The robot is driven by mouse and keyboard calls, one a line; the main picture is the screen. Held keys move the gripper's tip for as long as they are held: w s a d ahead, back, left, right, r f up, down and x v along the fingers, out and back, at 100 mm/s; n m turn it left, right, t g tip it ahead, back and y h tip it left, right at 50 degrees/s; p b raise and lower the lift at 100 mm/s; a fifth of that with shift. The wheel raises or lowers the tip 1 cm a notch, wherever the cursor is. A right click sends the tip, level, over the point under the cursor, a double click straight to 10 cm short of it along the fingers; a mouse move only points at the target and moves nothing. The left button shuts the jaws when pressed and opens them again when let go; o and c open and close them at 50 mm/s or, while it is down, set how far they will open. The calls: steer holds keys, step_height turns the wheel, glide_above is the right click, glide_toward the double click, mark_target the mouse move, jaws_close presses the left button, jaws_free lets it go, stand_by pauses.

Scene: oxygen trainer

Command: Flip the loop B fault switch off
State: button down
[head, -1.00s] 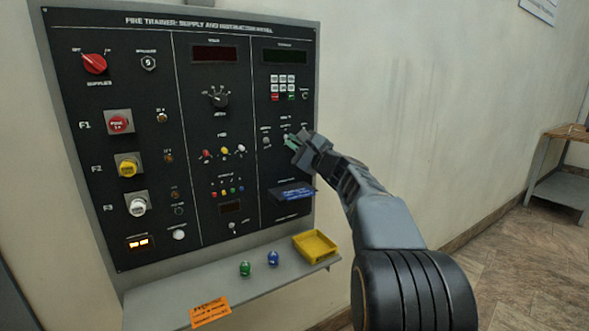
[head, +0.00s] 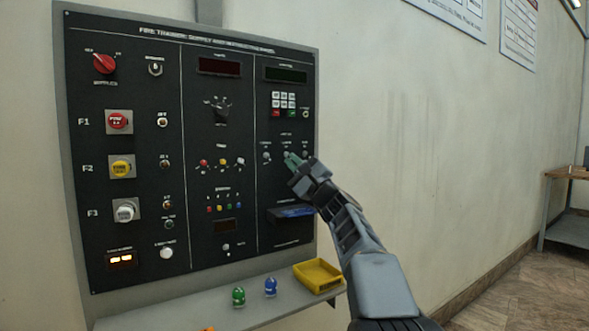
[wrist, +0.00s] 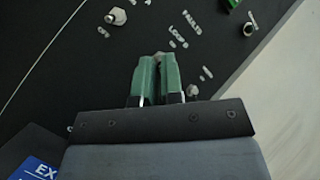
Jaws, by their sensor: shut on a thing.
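A row of three small toggle switches is on the right section of the black panel (head: 236,120). The left switch (head: 266,156) and right switch (head: 305,154) stand clear of my gripper (head: 291,160). In the wrist view, my gripper (wrist: 156,66) is shut on this switch, whose tip (wrist: 160,56) barely shows between the fingers. Its lever position is hidden.
A keypad (head: 284,103) is above the switches, and a blue card (head: 293,211) is below my gripper. A shelf under the panel holds a green knob (head: 238,296), a blue knob (head: 270,287) and a yellow tray (head: 317,275).

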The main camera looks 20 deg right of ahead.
steer(key=c, duration=1.3)
jaws_free()
steer(key=shift+o, duration=0.2)
steer(key=b+v, duration=0.1)
steer(key=v, duration=1.2)
steer(key=shift+s+d+f, duration=0.15)
steer(key=shift+s+f, duration=0.1)
steer(key=shift+s, duration=0.05)
steer(key=a+n+g+y+p, duration=0.1)
steer(key=a+n+g+p, duration=0.4)
steer(key=a+g+p, duration=0.5)
steer(key=s+a+f+n+g+h+p, duration=0.25)
steer(key=s+a+n+g+p, duration=0.35)
steer(key=a+p, duration=0.45)
steer(key=s+d+n+g+h+p, duration=0.3)
steer(key=s+n+h+p, duration=0.4)
steer(key=s+p, duration=0.5)
steer(key=shift+s+f+h, duration=0.35)
steer(key=shift+s+h, duration=0.45)
steer(key=shift+h, duration=0.05)
